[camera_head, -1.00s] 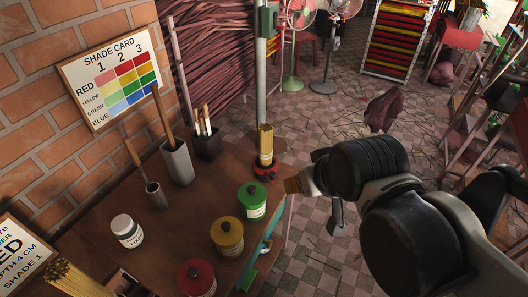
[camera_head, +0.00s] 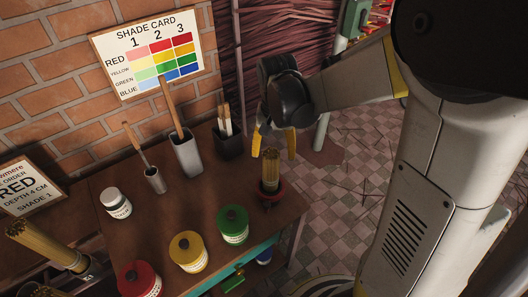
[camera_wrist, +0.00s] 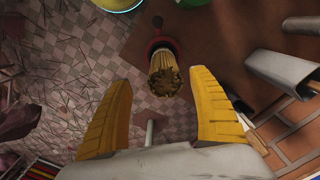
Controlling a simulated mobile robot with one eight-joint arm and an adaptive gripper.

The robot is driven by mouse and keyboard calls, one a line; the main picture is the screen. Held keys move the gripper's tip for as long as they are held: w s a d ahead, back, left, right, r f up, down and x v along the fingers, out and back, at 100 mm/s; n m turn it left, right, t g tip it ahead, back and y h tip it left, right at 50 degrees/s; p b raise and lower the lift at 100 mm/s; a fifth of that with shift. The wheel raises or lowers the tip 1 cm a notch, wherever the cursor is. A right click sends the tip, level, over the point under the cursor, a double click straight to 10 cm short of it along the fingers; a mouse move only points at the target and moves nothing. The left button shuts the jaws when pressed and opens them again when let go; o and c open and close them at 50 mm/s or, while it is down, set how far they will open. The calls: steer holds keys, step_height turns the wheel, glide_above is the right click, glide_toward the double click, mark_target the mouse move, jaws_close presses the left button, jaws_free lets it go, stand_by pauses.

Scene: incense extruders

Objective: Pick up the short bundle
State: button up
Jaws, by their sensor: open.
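The short bundle (camera_head: 270,172) of tan sticks stands upright in a small red-rimmed holder (camera_head: 268,193) near the far right corner of the brown table. In the wrist view the bundle (camera_wrist: 165,78) shows end-on, between and beyond my two yellow fingers. My gripper (camera_head: 274,147) points down just above and behind the bundle, its fingers spread and empty. In the wrist view my gripper (camera_wrist: 163,82) is open wide. I cannot tell how much height lies between fingertips and bundle top.
Green (camera_head: 232,224), yellow (camera_head: 188,250) and red (camera_head: 139,279) jars line the table's front. A white jar (camera_head: 115,202), tool cups (camera_head: 187,155) and a dark brush pot (camera_head: 228,143) stand behind. Longer stick bundles (camera_head: 45,244) are at left. The table middle is clear.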

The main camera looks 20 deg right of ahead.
mark_target(272, 163)
steer(key=f, duration=0.1)
steer(key=f+b, duration=0.1)
steer(key=f, duration=0.2)
steer(key=shift+s+a+f, duration=0.1)
steer(key=shift+a+f, duration=0.1)
steer(key=shift+a, duration=0.05)
steer(key=f+b, duration=0.1)
steer(key=f, duration=0.1)
steer(key=f+b, duration=0.2)
steer(key=f, duration=0.1)
steer(key=shift+w+f, duration=0.3)
steer(key=shift+r, duration=0.1)
steer(key=c, duration=1.5)
